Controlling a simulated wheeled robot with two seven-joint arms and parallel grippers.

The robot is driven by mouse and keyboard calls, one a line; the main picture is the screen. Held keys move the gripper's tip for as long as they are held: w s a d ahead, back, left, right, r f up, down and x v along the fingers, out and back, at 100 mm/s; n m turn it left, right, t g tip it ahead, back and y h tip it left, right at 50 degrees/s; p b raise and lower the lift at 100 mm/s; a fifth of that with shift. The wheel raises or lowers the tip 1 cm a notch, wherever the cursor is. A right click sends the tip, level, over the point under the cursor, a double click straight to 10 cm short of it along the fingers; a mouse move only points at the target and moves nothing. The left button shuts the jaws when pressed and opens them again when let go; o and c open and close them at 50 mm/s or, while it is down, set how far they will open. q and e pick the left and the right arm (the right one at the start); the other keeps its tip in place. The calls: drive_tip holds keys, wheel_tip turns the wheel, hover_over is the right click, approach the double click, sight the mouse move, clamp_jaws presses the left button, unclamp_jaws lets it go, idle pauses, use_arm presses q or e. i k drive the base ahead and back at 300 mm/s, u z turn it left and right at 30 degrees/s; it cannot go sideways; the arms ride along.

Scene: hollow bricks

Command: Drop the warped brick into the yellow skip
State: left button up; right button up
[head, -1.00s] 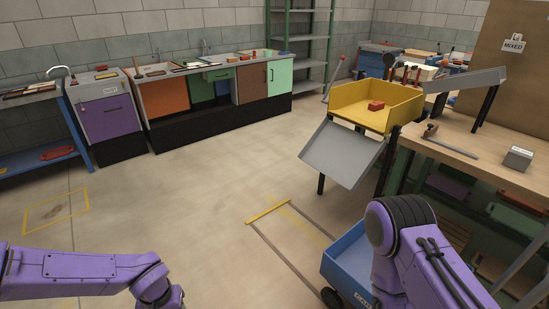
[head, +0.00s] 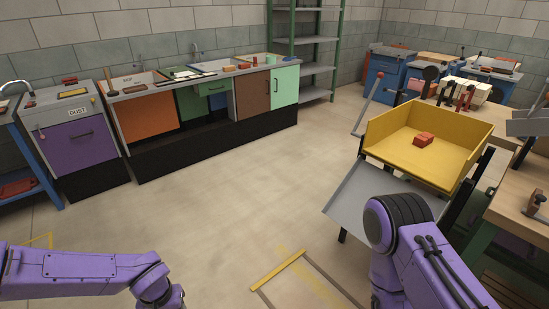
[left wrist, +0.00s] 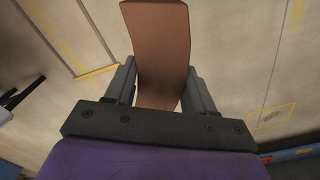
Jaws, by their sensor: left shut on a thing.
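The warped brick (left wrist: 158,45) is brown, long and visibly bent, and shows in the left wrist view. My left gripper (left wrist: 160,85) is shut on it, with one finger on each side, and holds it above the floor. In the head view my left arm comes in at the lower left, and its gripper and the brick are below the frame. The yellow skip (head: 482,157) stands at the right of the head view, open at the top, with a red brick (head: 424,139) inside. My right arm shows at the lower right; its gripper is out of view.
A grey sloping plate (head: 360,198) hangs below the skip's near side. A workbench (head: 512,200) stands right of the skip. Cabinets with a long counter (head: 150,92) line the back left wall, and a green shelf rack (head: 318,68) stands behind. The middle floor is clear.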

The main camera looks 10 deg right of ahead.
sight(435, 157)
drive_tip(key=i, duration=2.3)
drive_tip(key=z, duration=2.9)
